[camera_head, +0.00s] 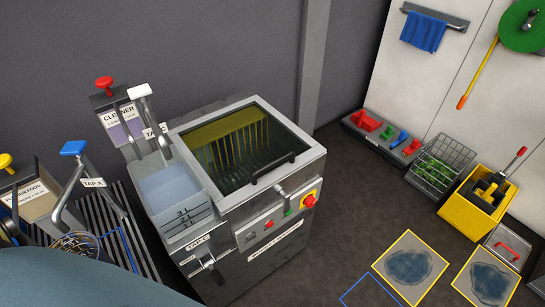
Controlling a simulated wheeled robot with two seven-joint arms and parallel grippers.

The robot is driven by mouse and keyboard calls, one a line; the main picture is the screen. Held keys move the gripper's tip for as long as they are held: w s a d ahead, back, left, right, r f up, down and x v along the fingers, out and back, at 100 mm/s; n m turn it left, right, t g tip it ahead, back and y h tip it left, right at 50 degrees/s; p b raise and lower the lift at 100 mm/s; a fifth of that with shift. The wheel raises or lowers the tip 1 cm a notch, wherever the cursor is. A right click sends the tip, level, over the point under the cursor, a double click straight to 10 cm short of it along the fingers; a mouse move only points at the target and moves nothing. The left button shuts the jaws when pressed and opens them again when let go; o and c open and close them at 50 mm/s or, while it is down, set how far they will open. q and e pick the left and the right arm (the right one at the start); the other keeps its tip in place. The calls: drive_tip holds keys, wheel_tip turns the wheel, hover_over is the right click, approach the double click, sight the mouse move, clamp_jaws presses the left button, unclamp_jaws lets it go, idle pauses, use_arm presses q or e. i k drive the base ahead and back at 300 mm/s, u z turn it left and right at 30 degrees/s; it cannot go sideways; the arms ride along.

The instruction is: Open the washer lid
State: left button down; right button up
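The washer (268,237) is a grey metal box standing against the dark wall in the middle of the view. Its lid (235,150) is a dark glass panel in a light metal frame, lying flat over the top, and it looks shut. A black bar handle (273,168) sits near the lid's front right edge. Something yellow with upright slats shows dimly through the glass. Neither of my grippers is in view, and nothing is seen touching the lid or handle.
A water tank (172,190) with level marks joins the washer's left side, with taps and a cleaner dispenser (118,115) behind. The washer's front has a red knob (309,200). A wire crate (440,165) and yellow bucket (474,205) stand right. Floor between is clear.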

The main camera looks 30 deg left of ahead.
sight(224, 204)
drive_tip(key=k, duration=1.15)
drive_tip(key=z, duration=0.25)
drive_tip(key=i, duration=0.7)
drive_tip(key=u, duration=0.8)
drive_tip(key=i, duration=1)
drive_tip(key=u, duration=0.9)
